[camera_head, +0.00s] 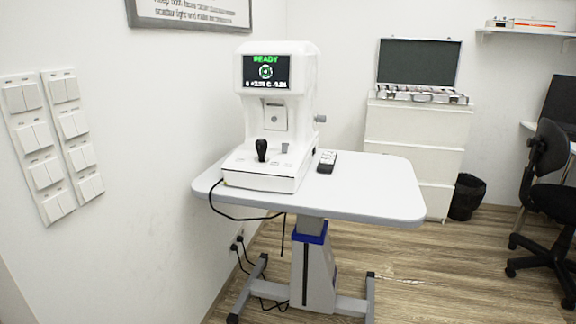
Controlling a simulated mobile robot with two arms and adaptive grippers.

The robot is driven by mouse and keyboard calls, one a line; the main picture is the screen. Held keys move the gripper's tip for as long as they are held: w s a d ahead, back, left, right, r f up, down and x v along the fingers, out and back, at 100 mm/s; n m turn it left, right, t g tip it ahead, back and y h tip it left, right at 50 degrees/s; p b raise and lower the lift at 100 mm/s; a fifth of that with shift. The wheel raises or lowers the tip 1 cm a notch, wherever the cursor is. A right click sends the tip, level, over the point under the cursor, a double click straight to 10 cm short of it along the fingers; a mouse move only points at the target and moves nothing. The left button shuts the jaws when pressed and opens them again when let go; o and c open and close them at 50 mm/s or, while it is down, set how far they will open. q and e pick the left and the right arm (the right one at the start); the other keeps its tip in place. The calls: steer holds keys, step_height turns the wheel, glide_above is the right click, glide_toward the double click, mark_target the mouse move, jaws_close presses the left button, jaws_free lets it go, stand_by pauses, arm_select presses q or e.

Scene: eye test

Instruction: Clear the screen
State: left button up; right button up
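A white eye-test machine (278,115) stands on a light grey table (385,192). Its dark screen (266,72) is lit, with green "READY" text at the top, a round green mark in the middle and a line of small white figures below. A black joystick (262,149) stands on the machine's base, with a small grey button or lever (284,148) to its right. Neither of my grippers shows in the view.
The table's right part is clear. A black cable (240,217) hangs over its front edge. Wall switches (48,143) are at left. A white drawer cabinet (412,140) with an open case (418,65), a black bin (467,197) and an office chair (548,180) stand behind and right.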

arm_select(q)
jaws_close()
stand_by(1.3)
